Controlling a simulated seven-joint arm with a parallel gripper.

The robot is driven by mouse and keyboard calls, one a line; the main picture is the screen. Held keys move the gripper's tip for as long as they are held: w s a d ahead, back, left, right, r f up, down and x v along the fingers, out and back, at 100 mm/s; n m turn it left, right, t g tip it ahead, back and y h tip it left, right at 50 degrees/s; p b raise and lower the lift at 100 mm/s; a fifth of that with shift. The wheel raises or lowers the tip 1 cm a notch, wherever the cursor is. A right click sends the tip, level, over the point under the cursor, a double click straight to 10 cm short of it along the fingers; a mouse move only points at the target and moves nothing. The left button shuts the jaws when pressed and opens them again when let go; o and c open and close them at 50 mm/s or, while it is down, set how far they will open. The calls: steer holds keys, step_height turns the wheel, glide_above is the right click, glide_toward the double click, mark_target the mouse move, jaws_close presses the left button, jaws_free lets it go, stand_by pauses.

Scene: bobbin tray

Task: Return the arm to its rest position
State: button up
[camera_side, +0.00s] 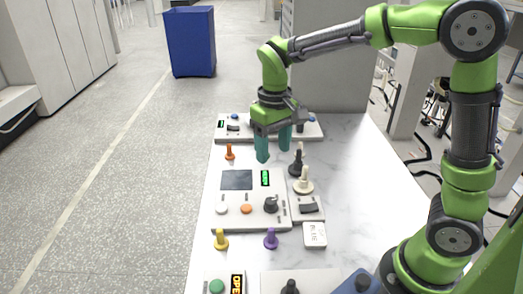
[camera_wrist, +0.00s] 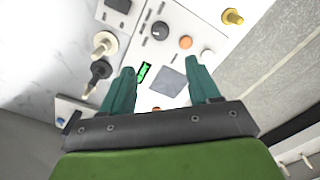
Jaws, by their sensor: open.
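My gripper (camera_side: 273,152) is open and empty, pointing down above the back part of the white table, between the rear panel and the middle panel. In the wrist view my gripper (camera_wrist: 162,75) shows two teal fingers spread apart with nothing between their tips. My arm reaches over from the right in the side view, bent at the elbow. An orange peg-like piece (camera_side: 229,152) stands to the left of the fingers. A black piece (camera_side: 297,160) and a cream piece (camera_side: 304,181) stand to their right. No rest position is marked in view.
The middle panel (camera_side: 219,198) has a screen, buttons and a knob. A yellow piece (camera_side: 221,239), a purple piece (camera_side: 270,238) and a white labelled block (camera_side: 315,235) stand in front. A rear panel (camera_side: 267,123) lies behind. The table's right side (camera_side: 360,165) is clear.

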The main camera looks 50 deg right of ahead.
steer(key=shift+r, duration=0.15)
steer(key=s+r+m+t+y, duration=0.1)
steer(key=s+r+t, duration=0.1)
steer(key=s, duration=0.5)
steer(key=s+r+m+t+y, duration=0.1)
steer(key=s+r+t, duration=0.2)
steer(key=s+t, duration=0.2)
steer(key=shift+s+d+m, duration=0.3)
steer(key=shift+s+m, duration=0.1)
steer(key=shift+s, duration=0.55)
